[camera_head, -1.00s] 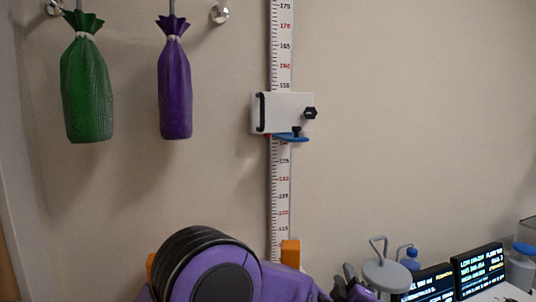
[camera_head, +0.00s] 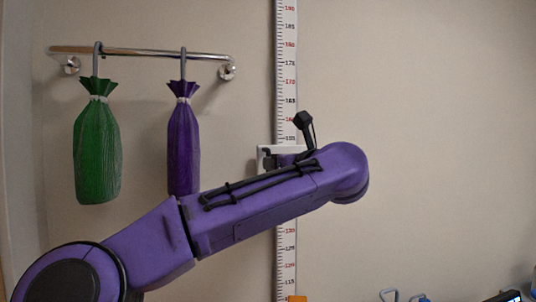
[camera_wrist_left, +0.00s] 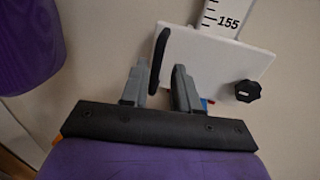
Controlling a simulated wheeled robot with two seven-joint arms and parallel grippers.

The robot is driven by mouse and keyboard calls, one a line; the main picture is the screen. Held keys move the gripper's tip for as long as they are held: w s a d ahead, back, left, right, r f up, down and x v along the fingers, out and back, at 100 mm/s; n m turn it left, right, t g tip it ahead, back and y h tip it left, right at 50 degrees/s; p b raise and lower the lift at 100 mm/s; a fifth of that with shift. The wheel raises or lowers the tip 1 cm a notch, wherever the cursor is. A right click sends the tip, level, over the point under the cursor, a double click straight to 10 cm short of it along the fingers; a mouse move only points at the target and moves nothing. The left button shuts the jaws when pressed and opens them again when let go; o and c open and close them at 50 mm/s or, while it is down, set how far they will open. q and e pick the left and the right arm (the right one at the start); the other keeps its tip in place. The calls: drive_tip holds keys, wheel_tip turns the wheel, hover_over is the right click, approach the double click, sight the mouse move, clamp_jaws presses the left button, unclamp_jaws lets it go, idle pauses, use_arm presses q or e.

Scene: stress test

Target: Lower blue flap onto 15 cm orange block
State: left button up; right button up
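The white sliding carriage (camera_wrist_left: 218,55) sits on the measuring scale, just below the 155 mark. It carries a black upright bar handle (camera_wrist_left: 159,55) on its left and a black knob (camera_wrist_left: 247,91) on its right. Only a sliver of the blue flap (camera_wrist_left: 205,102) shows, behind the right finger; my arm hides the flap in the head view. My left gripper (camera_wrist_left: 160,75) is open, its grey fingers on either side of the handle, with gaps showing. The orange block (camera_head: 297,298) peeks in at the bottom edge of the head view, below the carriage. My right gripper is out of view.
A green bag (camera_head: 97,150) and a purple bag (camera_head: 184,150) hang from a wall rail (camera_head: 140,53) left of the scale. The purple bag is close at the left in the wrist view (camera_wrist_left: 28,45). The wall right of the scale is bare.

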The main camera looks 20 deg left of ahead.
use_arm(q)
drive_tip(key=p+x, duration=0.1)
drive_tip(key=x, duration=0.3)
drive_tip(key=shift+s+a+r, duration=0.1)
drive_tip(key=shift+a, duration=0.15)
drive_tip(key=shift+d, duration=0.1)
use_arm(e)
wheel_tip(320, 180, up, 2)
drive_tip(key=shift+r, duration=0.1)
use_arm(q)
drive_tip(key=shift+d, duration=0.1)
clamp_jaws()
wheel_tip(320, 180, down, 27)
drive_tip(key=b, duration=2.5)
drive_tip(key=shift+f, duration=0.2)
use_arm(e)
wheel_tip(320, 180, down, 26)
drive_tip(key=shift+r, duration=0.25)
use_arm(q)
unclamp_jaws()
